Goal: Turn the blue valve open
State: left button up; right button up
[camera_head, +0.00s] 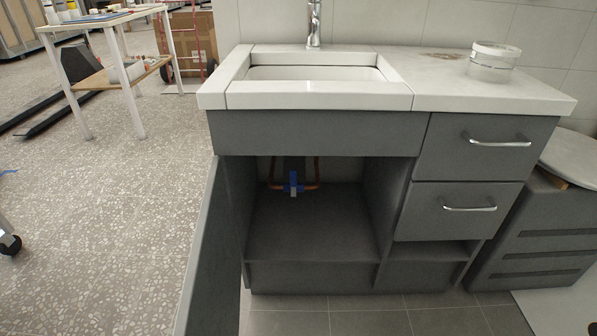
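The blue valve (293,184) sits on copper pipes (273,183) at the back of the open space under the sink. A small pale piece hangs below its blue part. The valve is small in this view, and I cannot tell how far it is turned. The cabinet door (205,262) stands open on the left side, swung toward me. Neither of my grippers is in view.
The white sink (320,95) and countertop (480,88) sit above the cabinet (318,133). Two drawers with metal handles (498,143) are shut on the right. A grey unit (540,235) stands beside them. The cabinet floor (310,225) looks clear.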

aim_at(293, 173)
jog(key=i+l, duration=0.8)
jog(key=l, duration=0.25)
jog(key=i+u, duration=0.05)
